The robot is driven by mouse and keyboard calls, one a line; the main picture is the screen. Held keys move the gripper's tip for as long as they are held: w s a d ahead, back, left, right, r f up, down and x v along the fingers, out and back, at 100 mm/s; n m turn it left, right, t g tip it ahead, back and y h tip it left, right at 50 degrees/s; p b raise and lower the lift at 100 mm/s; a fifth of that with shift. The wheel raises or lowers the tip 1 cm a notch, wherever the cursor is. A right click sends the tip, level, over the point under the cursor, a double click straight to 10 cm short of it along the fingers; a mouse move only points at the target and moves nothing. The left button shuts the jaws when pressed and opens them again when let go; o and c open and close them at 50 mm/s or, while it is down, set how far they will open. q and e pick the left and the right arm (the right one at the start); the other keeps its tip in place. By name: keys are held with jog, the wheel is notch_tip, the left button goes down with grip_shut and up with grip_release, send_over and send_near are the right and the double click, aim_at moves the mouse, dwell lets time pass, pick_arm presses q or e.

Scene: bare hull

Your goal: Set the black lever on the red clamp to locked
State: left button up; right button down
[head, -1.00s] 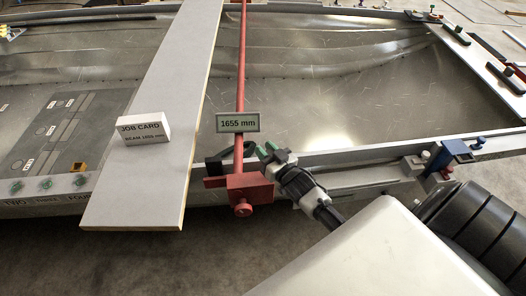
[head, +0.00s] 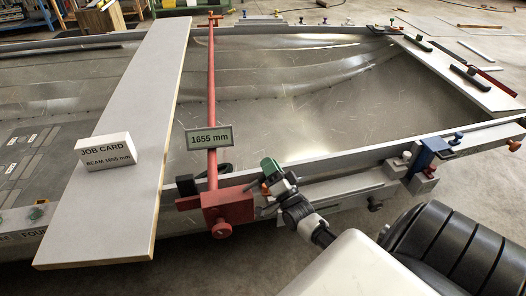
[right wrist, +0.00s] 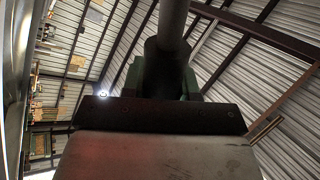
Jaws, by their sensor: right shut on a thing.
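The red clamp (head: 228,207) sits on the near hull edge in the head view. Its long red bar (head: 211,90) runs across the hull to the far side. My right gripper (head: 271,175), with green fingertips, is just right of the clamp body. In the right wrist view, its green fingers stand on both sides of a dark round shaft (right wrist: 168,55) and are shut on it. I take this shaft to be the black lever; its joint to the clamp is hidden. My left gripper is not in view.
A sign reading 1655 mm (head: 210,138) stands at the bar. A grey plank (head: 125,130) with a white job card (head: 104,152) crosses the hull on the left. A blue clamp (head: 428,155) sits on the rail at right. The hull floor between is clear.

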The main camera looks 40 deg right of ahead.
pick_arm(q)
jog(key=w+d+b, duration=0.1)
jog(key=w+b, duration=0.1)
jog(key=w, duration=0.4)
pick_arm(e)
jog(key=f+m+h, duration=0.1)
jog(key=d+m+h, duration=0.1)
jog(key=m, duration=0.1)
jog(key=f+m, duration=0.1)
jog(key=shift+s+d+f+m+h, duration=0.15)
jog(key=shift+s+f+m+h, duration=0.15)
jog(key=shift+s+h, duration=0.1)
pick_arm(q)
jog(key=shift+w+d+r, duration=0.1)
pick_arm(e)
jog(key=c, duration=0.8)
grip_release()
jog(key=shift+c, duration=0.2)
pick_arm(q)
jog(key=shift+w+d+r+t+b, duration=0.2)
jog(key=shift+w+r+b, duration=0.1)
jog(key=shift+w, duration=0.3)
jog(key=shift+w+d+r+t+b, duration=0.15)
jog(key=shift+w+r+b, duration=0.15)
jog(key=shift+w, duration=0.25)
pick_arm(e)
jog(key=v, duration=1)
jog(key=shift+s+f, duration=0.15)
jog(key=shift+s, duration=0.15)
